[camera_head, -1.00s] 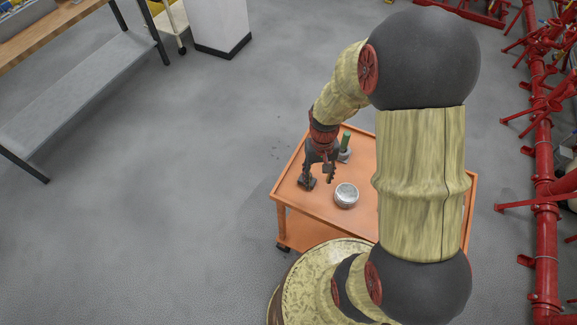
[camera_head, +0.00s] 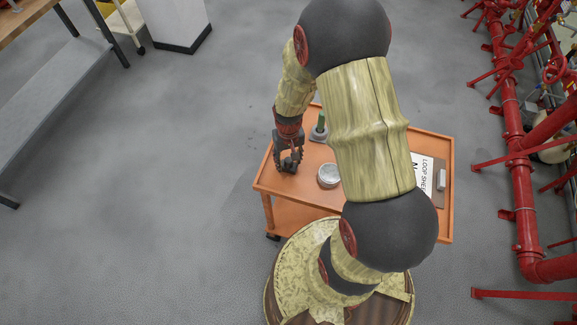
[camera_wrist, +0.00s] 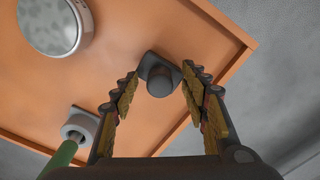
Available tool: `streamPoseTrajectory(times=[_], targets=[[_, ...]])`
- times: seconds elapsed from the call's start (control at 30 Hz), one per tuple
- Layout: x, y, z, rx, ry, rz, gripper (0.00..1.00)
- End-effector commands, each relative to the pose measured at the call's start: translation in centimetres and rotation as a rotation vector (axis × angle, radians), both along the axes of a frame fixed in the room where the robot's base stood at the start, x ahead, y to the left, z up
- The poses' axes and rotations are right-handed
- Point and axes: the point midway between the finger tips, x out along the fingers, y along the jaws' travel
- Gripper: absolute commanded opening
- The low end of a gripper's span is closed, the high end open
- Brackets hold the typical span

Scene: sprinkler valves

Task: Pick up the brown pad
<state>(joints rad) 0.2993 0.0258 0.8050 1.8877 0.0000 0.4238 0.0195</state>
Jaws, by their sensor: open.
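No plainly brown pad stands out in either view. A dark grey block with a round knob (camera_wrist: 160,80) sits on the orange cart top near its edge in the wrist view. My gripper (camera_wrist: 159,76) is open, with its fingers on either side of the knob in this view; I cannot tell whether they touch it. In the head view my gripper (camera_head: 288,168) points down at the left part of the cart and mostly hides the block. A clipboard with a brownish backing (camera_head: 439,194) and a white sheet lies at the cart's right, partly behind my arm.
The orange cart (camera_head: 262,180) also holds a round silver tin (camera_head: 329,175) and a green-handled tool on a grey base (camera_head: 319,130), close to my gripper. Red pipes (camera_head: 515,150) stand at the right. Open grey floor lies at the left.

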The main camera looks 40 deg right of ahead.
Motion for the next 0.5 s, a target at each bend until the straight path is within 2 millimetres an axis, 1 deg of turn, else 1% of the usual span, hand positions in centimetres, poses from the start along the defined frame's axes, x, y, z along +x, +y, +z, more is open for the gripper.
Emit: streamPoseTrajectory(times=[0.2, 0.5], targets=[[0.02, -0.02, -0.11, 0.0, -0.001, 0.0, 0.45], [0.01, -0.01, -0.09, 0.0, -0.001, 0.0, 0.28]])
